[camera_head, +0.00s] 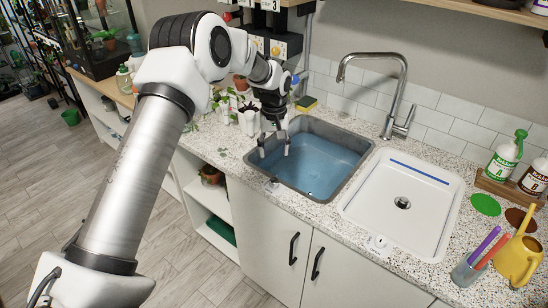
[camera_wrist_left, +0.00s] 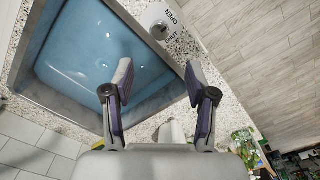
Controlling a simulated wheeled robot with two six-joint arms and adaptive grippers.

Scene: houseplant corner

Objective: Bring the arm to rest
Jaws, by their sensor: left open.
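My left gripper (camera_head: 274,146) hangs over the left edge of the water-filled sink (camera_head: 318,165), with its fingers pointing down. In the left wrist view, the left gripper (camera_wrist_left: 157,75) has its two fingers spread wide apart with nothing between them. The speckled counter edge shows beyond and between the fingers, and the sink's water (camera_wrist_left: 95,50) lies to the left. My left arm reaches across the left of the head view. My right gripper is not in view.
A knob (camera_wrist_left: 160,31) marked OPEN and SHUT sits on the counter by the sink. The faucet (camera_head: 398,95) stands behind the sink. A white basin (camera_head: 365,200) is to the right, with bottles and a yellow watering can (camera_head: 519,258) beyond. Small plants stand behind the gripper.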

